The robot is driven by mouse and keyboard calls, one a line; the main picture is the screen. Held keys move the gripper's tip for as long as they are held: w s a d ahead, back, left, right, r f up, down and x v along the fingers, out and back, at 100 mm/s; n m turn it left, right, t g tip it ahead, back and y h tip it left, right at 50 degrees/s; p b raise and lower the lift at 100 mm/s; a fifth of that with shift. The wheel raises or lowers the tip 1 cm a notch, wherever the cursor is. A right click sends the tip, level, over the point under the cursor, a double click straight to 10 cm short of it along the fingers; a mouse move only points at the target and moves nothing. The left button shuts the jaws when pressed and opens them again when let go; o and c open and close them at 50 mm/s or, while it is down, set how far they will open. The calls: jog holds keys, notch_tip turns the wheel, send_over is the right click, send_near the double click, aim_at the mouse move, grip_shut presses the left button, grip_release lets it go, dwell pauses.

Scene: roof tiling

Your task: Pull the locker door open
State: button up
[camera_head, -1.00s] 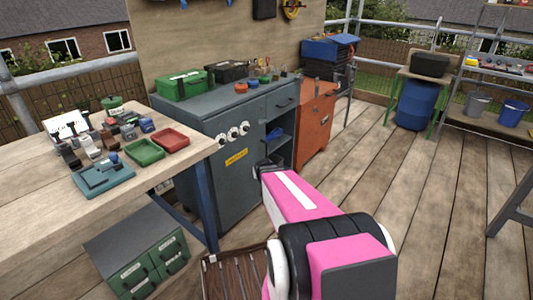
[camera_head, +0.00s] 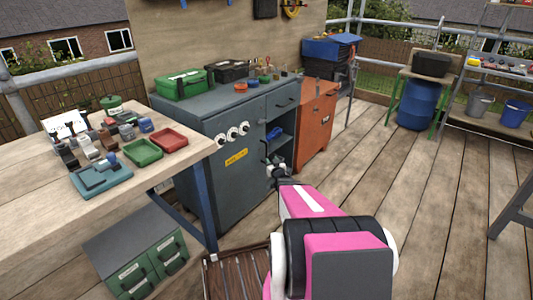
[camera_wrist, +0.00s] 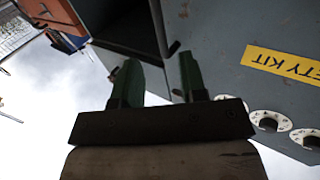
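The grey locker (camera_head: 205,160) stands against the board wall. Its door (camera_head: 232,185) has a yellow label (camera_head: 236,157) and white dials (camera_head: 233,133), and looks closed. In the wrist view the label (camera_wrist: 285,64) reads "...ETY KIT" upside down. My gripper (camera_head: 276,163) is at the door's right edge, by the open shelf. In the wrist view its two green fingers (camera_wrist: 158,66) are apart, with an upright edge or bar (camera_wrist: 158,25) ending in the gap between them. I cannot tell whether they touch it. No handle shows clearly.
An orange cabinet (camera_head: 316,125) stands right of the locker. A wooden table (camera_head: 40,205) with trays and small parts is at the left, with a green drawer box (camera_head: 110,245) below.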

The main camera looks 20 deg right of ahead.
jog(key=w, duration=1)
grip_shut()
